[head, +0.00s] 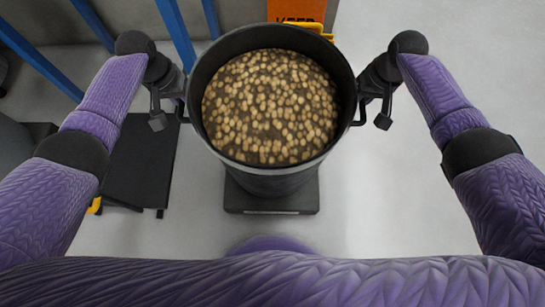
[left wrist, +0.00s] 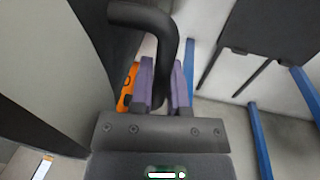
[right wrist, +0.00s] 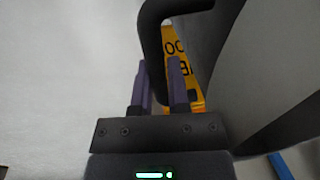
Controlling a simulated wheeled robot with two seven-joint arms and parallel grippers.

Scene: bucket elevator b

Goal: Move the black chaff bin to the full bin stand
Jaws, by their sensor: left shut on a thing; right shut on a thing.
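The black chaff bin (head: 273,178) is round, upright and filled nearly to the rim with tan, pellet-like pieces. It is in front of me in the head view, centred between my arms. My left gripper (head: 180,108) is shut on the bin's left side handle, a black bar (left wrist: 152,18) that passes between its fingers (left wrist: 165,88). My right gripper (head: 366,108) is shut on the right side handle (right wrist: 152,35), which is between its fingers (right wrist: 158,92). A dark square base (head: 270,203) shows under the bin; I cannot tell whether they touch. Which platform is the full bin stand is unclear.
A low dark platform (head: 142,165) lies to the left, with a yellow piece at its edge. Blue posts (head: 176,32) stand at the back left. An orange sign (head: 297,10) with a yellow part is behind the bin. The pale floor (head: 440,75) at right is clear.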

